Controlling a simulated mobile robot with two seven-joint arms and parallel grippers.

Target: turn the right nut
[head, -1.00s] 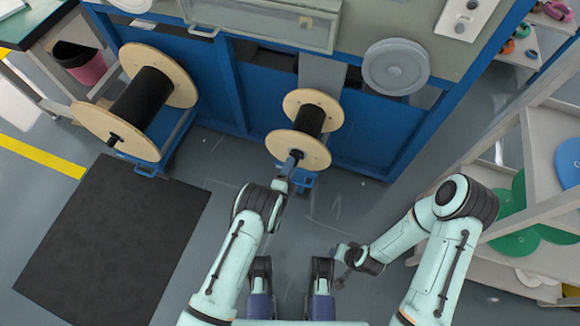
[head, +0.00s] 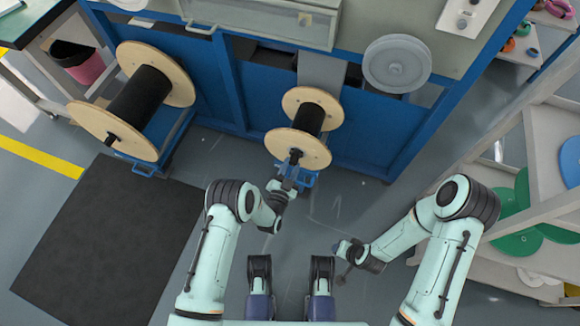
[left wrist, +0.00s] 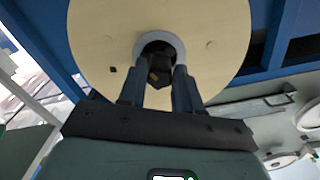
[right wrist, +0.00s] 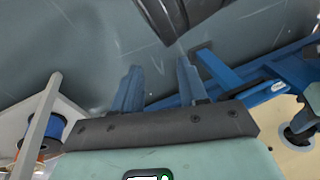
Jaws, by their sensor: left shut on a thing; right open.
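The right spool (head: 310,118) has two pale wooden discs and a black wound core, with its near disc facing me. The right nut (left wrist: 160,66) is a small dark piece at the disc's centre, inside a grey ring, seen in the left wrist view. My left gripper (head: 291,178) is at the middle of this disc. Its two fingers (left wrist: 160,88) stand on either side of the nut, shut on it; in the head view they hide much of it. My right gripper (head: 340,262) is open and empty over the floor; its fingers (right wrist: 158,88) show apart in the right wrist view.
A larger spool (head: 138,105) stands at the left on a blue stand. A black mat (head: 110,240) lies on the floor. The blue machine (head: 255,90) is behind both spools. A shelf (head: 545,140) with coloured reels stands at the right. The floor around my right gripper is clear.

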